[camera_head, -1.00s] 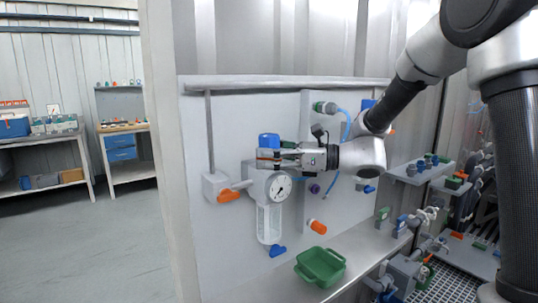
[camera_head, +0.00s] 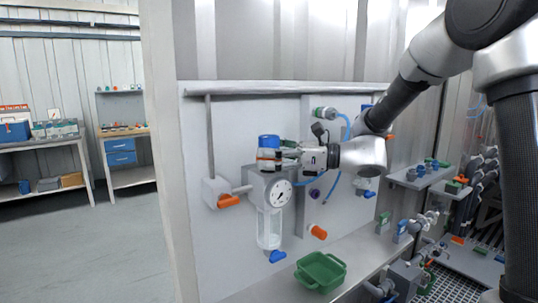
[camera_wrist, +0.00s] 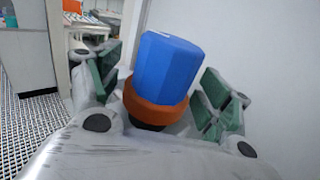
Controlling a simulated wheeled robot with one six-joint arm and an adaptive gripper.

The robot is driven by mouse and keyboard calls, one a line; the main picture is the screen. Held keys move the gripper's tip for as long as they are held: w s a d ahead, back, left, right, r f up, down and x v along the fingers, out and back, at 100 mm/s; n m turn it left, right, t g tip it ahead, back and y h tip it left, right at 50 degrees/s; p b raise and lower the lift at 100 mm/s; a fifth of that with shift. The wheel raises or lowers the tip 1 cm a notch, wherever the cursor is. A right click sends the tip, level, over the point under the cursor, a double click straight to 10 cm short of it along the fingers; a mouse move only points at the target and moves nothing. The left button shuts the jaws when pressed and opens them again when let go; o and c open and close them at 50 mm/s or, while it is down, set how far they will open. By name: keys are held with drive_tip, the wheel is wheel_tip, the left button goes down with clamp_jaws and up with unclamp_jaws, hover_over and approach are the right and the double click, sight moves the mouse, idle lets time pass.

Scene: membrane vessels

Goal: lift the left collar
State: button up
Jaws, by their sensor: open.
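The left collar is an orange ring (camera_head: 268,155) just below a blue faceted knob (camera_head: 269,141), on top of the gauge unit on the wall panel. In the wrist view the orange collar (camera_wrist: 155,106) circles the base of the blue knob (camera_wrist: 167,66), above a dark part. My gripper (camera_wrist: 160,92) is open, with green-padded fingers on either side of the collar and knob. Visible space separates the right pads from the collar; contact on the left is unclear. In the head view my gripper (camera_head: 282,155) reaches the collar from the right.
A round gauge (camera_head: 279,192) and a clear bowl (camera_head: 269,228) are below the collar. An orange handle (camera_head: 229,201) is at left. A green tray (camera_head: 321,271) is on the bench below. A blue hose (camera_head: 344,135) runs behind my gripper. Open floor is at far left.

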drive_tip(key=shift+d, duration=0.1)
drive_tip(key=s+d, duration=0.2)
drive_tip(key=d, duration=0.9)
drive_tip(key=shift+s+d, duration=0.15)
drive_tip(key=shift+d, duration=0.15)
